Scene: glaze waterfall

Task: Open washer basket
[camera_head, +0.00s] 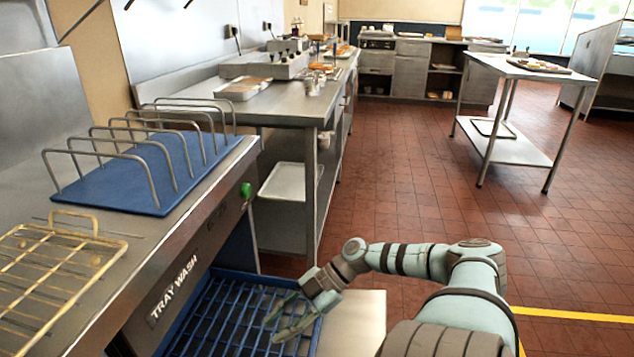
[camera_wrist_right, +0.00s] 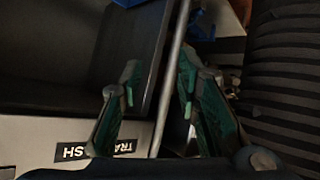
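The blue washer basket (camera_head: 213,312) with a slatted grid shows low in the head view, below the TRAY WASH panel (camera_head: 172,287). Its lower part is cut off by the frame edge. My right gripper (camera_head: 280,322) is over the basket's right side in that view. In the right wrist view the two fingers (camera_wrist_right: 158,82) are apart, and a thin grey metal bar (camera_wrist_right: 165,85) runs between them in the picture. Whether the fingers touch the bar cannot be told. The gripper holds nothing that I can see. My left gripper is not in view.
A blue tray rack (camera_head: 150,180) with metal hoops and a yellow wire rack (camera_head: 50,275) sit on the washer's counter. A green button (camera_head: 246,190) is on its front. A steel table (camera_head: 275,108) stands beyond.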

